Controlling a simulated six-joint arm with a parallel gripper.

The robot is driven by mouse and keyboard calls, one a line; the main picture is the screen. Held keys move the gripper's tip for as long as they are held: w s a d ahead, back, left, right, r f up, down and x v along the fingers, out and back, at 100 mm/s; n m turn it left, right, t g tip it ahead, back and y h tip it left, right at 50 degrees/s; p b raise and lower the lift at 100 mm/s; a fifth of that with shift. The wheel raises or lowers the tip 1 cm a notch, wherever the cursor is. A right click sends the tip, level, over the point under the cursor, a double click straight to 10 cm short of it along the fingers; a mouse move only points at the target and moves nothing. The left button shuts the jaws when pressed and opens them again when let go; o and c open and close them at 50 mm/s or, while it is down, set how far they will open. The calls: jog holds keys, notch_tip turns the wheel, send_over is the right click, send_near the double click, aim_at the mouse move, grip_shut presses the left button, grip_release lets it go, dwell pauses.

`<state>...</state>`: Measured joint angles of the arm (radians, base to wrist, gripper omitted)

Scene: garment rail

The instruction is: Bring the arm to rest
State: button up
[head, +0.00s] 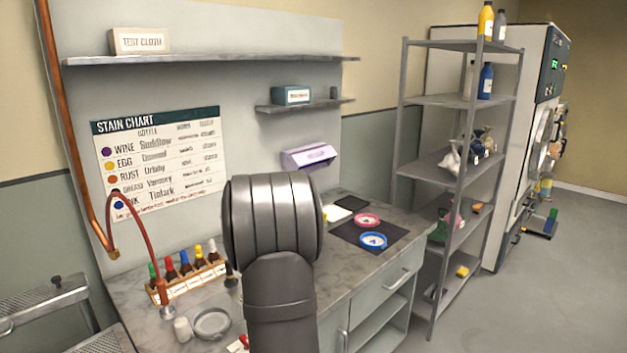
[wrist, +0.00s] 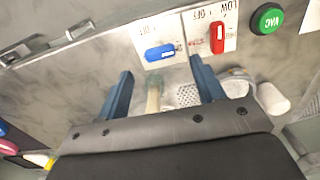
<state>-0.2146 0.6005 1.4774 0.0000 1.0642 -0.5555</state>
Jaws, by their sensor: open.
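My gripper (wrist: 163,84) shows in the wrist view with its two blue fingers spread apart. It is open, and I see nothing gripped. A pale, narrow object (wrist: 153,98) and a perforated plate (wrist: 188,95) show beyond the gap between the fingers; their distance from the fingers is hard to judge. In the head view my grey arm rises in front of the worktop (head: 345,290) and hides its middle; the gripper itself is hidden there.
A blue switch (wrist: 159,53), a red switch (wrist: 217,38) and a green VAC button (wrist: 267,18) lie past the fingers. A rack of dropper bottles (head: 187,272) stands left of my arm. Pink (head: 367,220) and blue (head: 373,240) rings lie right. A shelf unit (head: 403,130) stands further right.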

jog(key=shift+f, duration=2.35)
jog(key=shift+r, duration=0.15)
notch_tip(320, 180, up, 17)
notch_tip(320, 180, down, 18)
jog(key=shift+r, duration=0.2)
jog(key=shift+r+n, duration=0.15)
jog(key=shift+n, duration=0.65)
jog(key=n, duration=0.7)
notch_tip(320, 180, up, 8)
jog(key=shift+f, duration=0.15)
